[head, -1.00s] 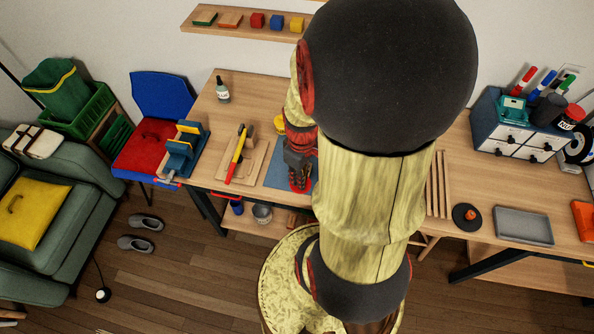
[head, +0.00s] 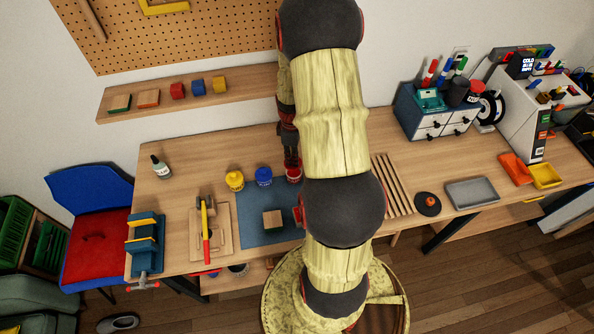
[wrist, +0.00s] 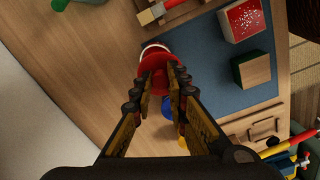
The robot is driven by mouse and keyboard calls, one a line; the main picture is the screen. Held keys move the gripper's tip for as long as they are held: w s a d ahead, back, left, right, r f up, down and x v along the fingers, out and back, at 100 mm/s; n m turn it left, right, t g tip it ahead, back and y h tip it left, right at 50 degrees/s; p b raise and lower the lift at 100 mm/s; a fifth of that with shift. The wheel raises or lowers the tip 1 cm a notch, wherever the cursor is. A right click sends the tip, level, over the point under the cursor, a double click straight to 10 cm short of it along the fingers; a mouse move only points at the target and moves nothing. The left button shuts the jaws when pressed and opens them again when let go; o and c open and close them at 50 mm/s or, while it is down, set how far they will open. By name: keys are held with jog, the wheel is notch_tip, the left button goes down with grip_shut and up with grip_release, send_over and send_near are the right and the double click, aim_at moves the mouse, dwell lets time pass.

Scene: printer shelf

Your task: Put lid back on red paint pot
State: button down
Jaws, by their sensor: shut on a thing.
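The red paint pot (head: 293,174) stands at the back of the workbench, right of the blue paint pot (head: 263,176) and the yellow paint pot (head: 234,181). My gripper (head: 291,157) is directly above the red pot in the head view. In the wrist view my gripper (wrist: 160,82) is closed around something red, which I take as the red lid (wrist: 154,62). A pale rim shows beyond this red part. Lid and pot overlap there, so I cannot tell whether the lid touches or sits on the pot. Blue and yellow parts show behind the fingers.
A blue mat (head: 255,233) with a green-sided wooden block (head: 272,220) lies in front of the pots. A shelf (head: 140,108) is above. Wooden strips (head: 391,185) lie right of my arm.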

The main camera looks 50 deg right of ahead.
jog(key=shift+w+d+r, duration=0.15)
jog(key=shift+d+r, duration=0.05)
jog(key=shift+d, duration=0.3)
jog(key=shift+n, duration=0.4)
jog(key=shift+f, duration=0.15)
jog(key=shift+f+b, duration=2.1)
jog(key=shift+f, duration=0.95)
jog(key=shift+a+f, duration=0.1)
jog(key=shift+f, duration=0.05)
jog(key=c, duration=1.8)
grip_release()
jog(key=o, duration=0.4)
jog(key=shift+o, duration=1.1)
